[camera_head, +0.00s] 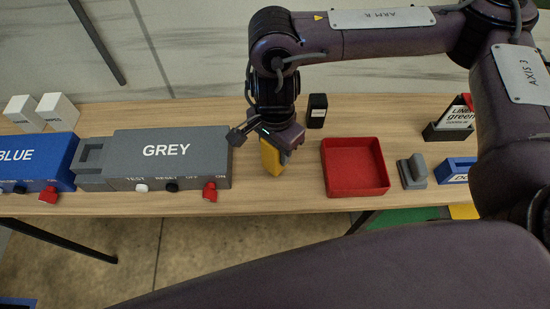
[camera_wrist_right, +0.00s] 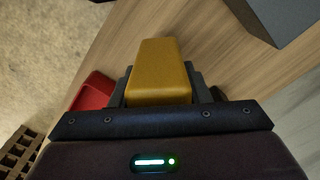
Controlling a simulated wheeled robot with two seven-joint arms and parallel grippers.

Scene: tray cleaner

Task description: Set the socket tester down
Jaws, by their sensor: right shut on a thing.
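The socket tester appears to be the yellow block (camera_head: 271,158), seen below my right gripper (camera_head: 276,147) in the head view. In the right wrist view the yellow block (camera_wrist_right: 161,68) sits between the two dark fingers of my right gripper (camera_wrist_right: 161,88), which is shut on it. The block is over the wooden table, between the grey box and the red tray. I cannot tell whether its lower end touches the table. My left gripper is not in view.
The grey box (camera_head: 165,152) stands left of the gripper, with a blue box (camera_head: 40,160) beyond. The open red tray (camera_head: 355,188) is to the right and looks empty. A small black object (camera_head: 317,110) stands behind. Bare wooden table (camera_head: 290,192) lies before the block.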

